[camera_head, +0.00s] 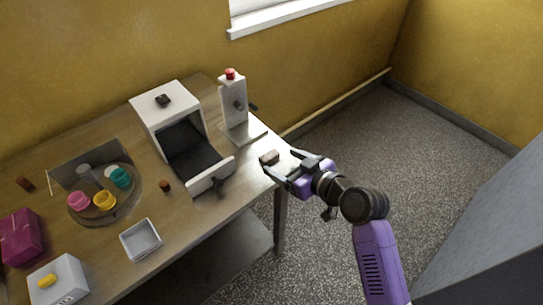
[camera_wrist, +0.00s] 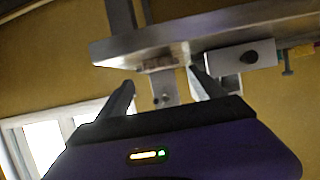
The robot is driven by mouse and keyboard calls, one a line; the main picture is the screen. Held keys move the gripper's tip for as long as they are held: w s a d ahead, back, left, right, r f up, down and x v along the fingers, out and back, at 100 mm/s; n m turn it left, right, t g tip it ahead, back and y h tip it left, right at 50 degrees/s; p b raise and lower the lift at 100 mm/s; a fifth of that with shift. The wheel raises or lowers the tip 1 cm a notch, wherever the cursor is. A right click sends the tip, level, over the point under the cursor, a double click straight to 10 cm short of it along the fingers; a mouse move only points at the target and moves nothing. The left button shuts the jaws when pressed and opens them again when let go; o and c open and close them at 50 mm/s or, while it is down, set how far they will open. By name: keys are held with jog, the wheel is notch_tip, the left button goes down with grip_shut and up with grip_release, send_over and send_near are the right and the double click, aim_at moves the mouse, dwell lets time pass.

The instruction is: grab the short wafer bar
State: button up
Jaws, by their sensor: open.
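A small brown bar (camera_head: 269,157) lies on the table's right end, near the corner. It appears to be a wafer bar, but its length is hard to judge. My gripper (camera_head: 279,163) is open, with its fingertips just at the bar's right side. In the wrist view the open fingers (camera_wrist: 165,82) point toward the table edge, and a brownish bar (camera_wrist: 160,62) shows between and beyond the tips. I cannot tell whether either finger touches it. Two other small brown pieces, one by the machine (camera_head: 165,186) and one at the far left (camera_head: 25,184), lie on the table.
A white machine (camera_head: 169,104) with a dark belt and front bar (camera_head: 212,176) stands left of the bar. A metal stand with a red top (camera_head: 233,103) is just behind it. A round tray with coloured cups (camera_head: 80,214), a grey bin (camera_head: 141,240) and boxes are farther left.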

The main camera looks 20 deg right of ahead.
aim_at(271, 157)
jog(key=shift+p+x, duration=0.6)
jog(key=shift+x, duration=2.25)
jog(key=shift+d+f, duration=0.1)
jog(key=shift+f, duration=0.05)
jog(key=c, duration=1.1)
